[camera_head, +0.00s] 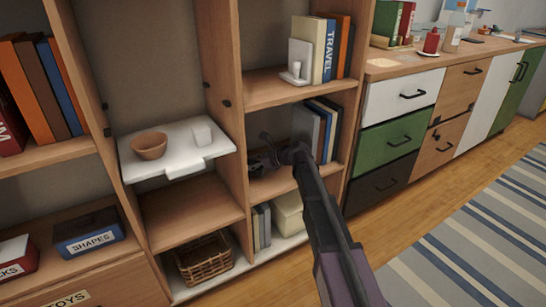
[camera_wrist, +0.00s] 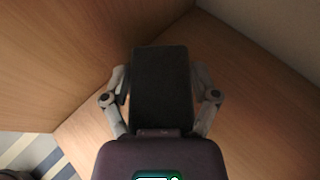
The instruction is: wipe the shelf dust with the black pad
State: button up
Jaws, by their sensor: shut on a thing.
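The black pad (camera_wrist: 162,85) is a dark rectangular block between the two fingers of my gripper (camera_wrist: 162,98) in the wrist view. My gripper is shut on it. In the head view my gripper (camera_head: 272,158) reaches into the middle compartment of the right-hand bookcase column, above its wooden shelf (camera_head: 262,190). The shelf board also shows in the wrist view (camera_wrist: 240,140), behind the pad. I cannot tell whether the pad touches the wood. I make out no distinct dust; my arm and gripper hide part of the shelf.
Upright books (camera_head: 326,125) stand in the same compartment, right of my gripper. A vertical divider (camera_head: 228,100) bounds it on the left. A basket (camera_head: 204,262) stands low.

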jog(key=shift+r+p, duration=2.5)
jog(key=shift+r, duration=0.4)
